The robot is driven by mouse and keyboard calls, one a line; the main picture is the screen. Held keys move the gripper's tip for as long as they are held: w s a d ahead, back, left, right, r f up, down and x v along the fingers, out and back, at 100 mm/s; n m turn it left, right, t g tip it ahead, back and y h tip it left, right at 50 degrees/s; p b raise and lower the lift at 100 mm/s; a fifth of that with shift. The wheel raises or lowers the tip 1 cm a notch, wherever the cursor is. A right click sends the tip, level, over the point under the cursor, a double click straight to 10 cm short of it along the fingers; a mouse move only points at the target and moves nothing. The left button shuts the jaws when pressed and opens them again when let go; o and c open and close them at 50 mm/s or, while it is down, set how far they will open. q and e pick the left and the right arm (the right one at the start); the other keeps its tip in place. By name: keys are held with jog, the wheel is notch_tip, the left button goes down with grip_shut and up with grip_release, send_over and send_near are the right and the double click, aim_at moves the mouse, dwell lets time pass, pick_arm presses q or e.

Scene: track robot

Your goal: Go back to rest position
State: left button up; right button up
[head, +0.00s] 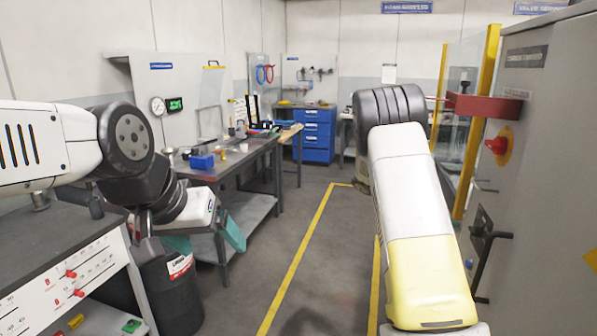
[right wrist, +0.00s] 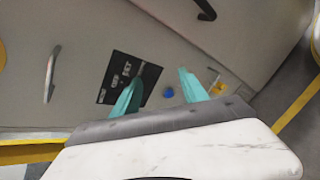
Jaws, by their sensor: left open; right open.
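My left gripper (head: 207,240) shows at the left of the head view, beside the dark workbench and above a black drum. Its two teal fingers are spread, with nothing seen between them. My right arm reaches forward at the right of the head view, and its gripper is hidden there. In the right wrist view my right gripper (right wrist: 160,92) has its two teal fingers apart and empty. It faces a grey cabinet front; I cannot tell whether it touches it.
The grey cabinet (head: 545,150) stands close on the right, with a red knob (head: 497,145) and a black handle (head: 485,250). A workbench (head: 250,153) with tools and a black drum (head: 170,295) are on the left. The yellow-lined floor lane (head: 325,250) between is clear.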

jog(key=s+a+r+m+t+y, duration=0.1)
jog(key=s+a+r+t+y, duration=0.4)
jog(key=s+a, duration=0.6)
jog(key=s+a+r+m+t+y, duration=0.2)
jog(key=s+a+r+t+y, duration=0.4)
jog(key=s+a, duration=0.5)
jog(key=a+r+y, duration=0.2)
jog(key=a, duration=0.1)
jog(key=shift+a+t, duration=0.25)
jog(key=shift+t, duration=0.05)
jog(key=shift+r, duration=0.1)
